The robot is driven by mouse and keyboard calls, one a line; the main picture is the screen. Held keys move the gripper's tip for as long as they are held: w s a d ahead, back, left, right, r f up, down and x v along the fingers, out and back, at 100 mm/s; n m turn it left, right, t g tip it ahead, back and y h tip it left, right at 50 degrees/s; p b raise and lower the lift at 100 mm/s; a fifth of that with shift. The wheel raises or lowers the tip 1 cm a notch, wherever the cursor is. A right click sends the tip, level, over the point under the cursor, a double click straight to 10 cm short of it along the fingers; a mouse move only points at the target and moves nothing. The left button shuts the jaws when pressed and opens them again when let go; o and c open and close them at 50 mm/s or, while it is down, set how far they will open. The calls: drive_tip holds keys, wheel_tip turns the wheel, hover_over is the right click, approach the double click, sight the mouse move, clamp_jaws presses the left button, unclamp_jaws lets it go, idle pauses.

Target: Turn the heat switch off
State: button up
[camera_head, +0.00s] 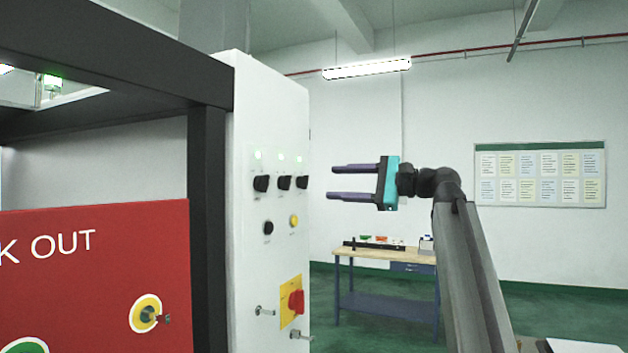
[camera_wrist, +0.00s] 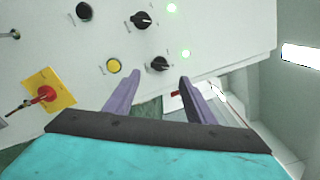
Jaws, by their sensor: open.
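The white control panel (camera_head: 250,110) carries a row of three black rotary switches: left (camera_head: 261,183), middle (camera_head: 284,182) and right (camera_head: 302,182). A lit green lamp is above each one. Their labels are too small to read, so I cannot tell which is the heat switch. My gripper (camera_head: 331,182) is open and empty, apart from the panel, its fingers pointing left toward it at about switch height. In the wrist view, the right switch (camera_wrist: 158,64) shows just beyond and between my fingertips (camera_wrist: 160,79). The middle switch (camera_wrist: 142,20) is farther up; the left one is out of view.
Below the switches are a black button (camera_head: 268,228), a yellow button (camera_head: 294,221) and a red rotary handle (camera_head: 297,301) on a yellow plate. A dark frame post (camera_head: 207,215) and red board (camera_head: 90,270) stand left. A workbench (camera_head: 385,255) stands behind. Space right of the panel is open.

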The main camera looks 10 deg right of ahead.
sight(303, 182)
drive_tip(key=p+x, duration=0.2)
drive_tip(key=x, duration=0.5)
drive_tip(key=shift+a, duration=0.2)
drive_tip(key=shift+w, duration=0.15)
